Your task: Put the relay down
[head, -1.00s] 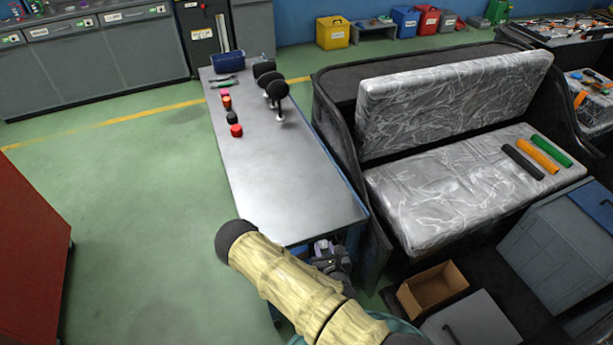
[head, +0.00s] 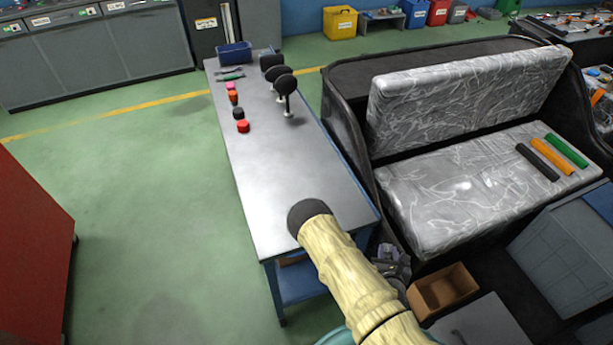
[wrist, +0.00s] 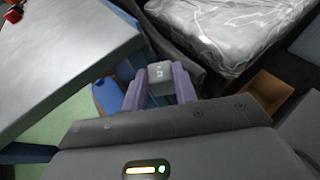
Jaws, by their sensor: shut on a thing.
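The relay (wrist: 161,77) is a small grey block with pale markings on its face. In the wrist view my gripper (wrist: 161,84) has its two purple fingers shut on it, one on each side. In the head view my gripper (head: 393,259) shows partly beside my arm, to the right of the metal table's near end; the relay cannot be made out there. The metal table (head: 275,185) has a bare near half. In the wrist view the table top (wrist: 70,50) lies to the left of the relay, which appears apart from it.
On the table's far half stand red and black caps (head: 242,126), black round-headed pieces (head: 285,84) and a blue bin (head: 234,53). The plastic-wrapped seat (head: 450,190) is close on the right. An open cardboard box (head: 445,291) sits in front of it.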

